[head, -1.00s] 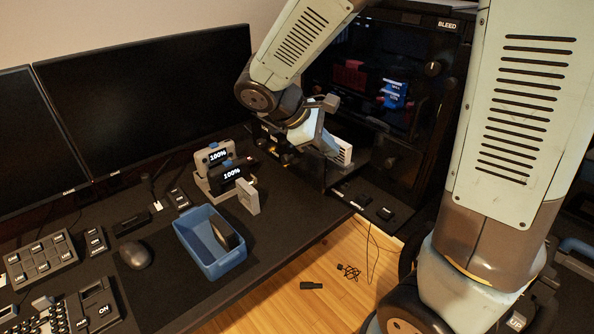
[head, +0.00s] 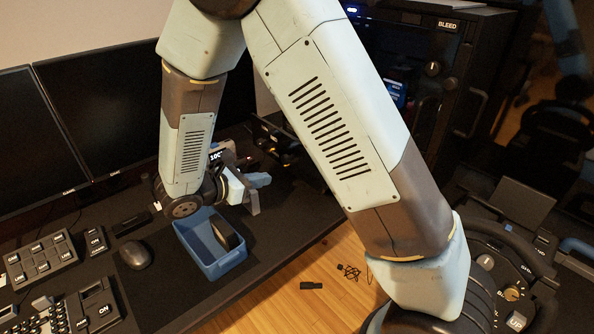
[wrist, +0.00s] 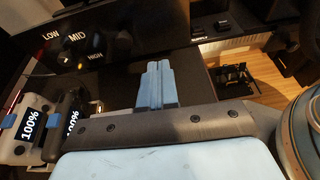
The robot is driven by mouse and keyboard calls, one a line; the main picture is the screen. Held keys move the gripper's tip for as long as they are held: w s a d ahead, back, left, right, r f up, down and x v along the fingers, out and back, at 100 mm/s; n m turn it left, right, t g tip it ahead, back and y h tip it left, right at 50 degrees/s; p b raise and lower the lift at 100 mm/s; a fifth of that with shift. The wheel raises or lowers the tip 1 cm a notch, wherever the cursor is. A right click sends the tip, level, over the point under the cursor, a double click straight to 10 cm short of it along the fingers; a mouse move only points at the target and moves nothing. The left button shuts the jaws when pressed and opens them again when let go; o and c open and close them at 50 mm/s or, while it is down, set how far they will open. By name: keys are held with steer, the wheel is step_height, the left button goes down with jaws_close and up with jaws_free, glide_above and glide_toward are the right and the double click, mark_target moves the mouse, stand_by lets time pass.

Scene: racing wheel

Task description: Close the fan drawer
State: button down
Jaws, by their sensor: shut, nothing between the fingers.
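A black front panel marked LOW, MID and HIGH (wrist: 130,28) fills the upper left of the wrist view, ahead of my fingers. It looks like the front of the fan drawer, but how far it stands out cannot be told. In the head view my arm hides most of that area. My gripper (wrist: 157,68) has its blue fingers together and empty, pointing toward the panel with a gap between. In the head view my gripper (head: 262,180) is low over the desk, right of the blue bin.
Two devices with 100% displays (wrist: 30,125) stand close left of my gripper. The blue bin (head: 222,266) holds a dark round object. The black cabinet marked BLEED (head: 440,60) stands at the back right. A monitor (head: 110,100) stands behind the desk.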

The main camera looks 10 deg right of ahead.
glide_toward(305, 168)
steer(key=shift+n, duration=0.3)
steer(key=x, duration=0.5)
steer(key=shift+s+f, duration=0.2)
steer(key=shift+s, duration=0.05)
steer(key=shift+w+d, duration=0.45)
steer(key=shift+d, duration=0.25)
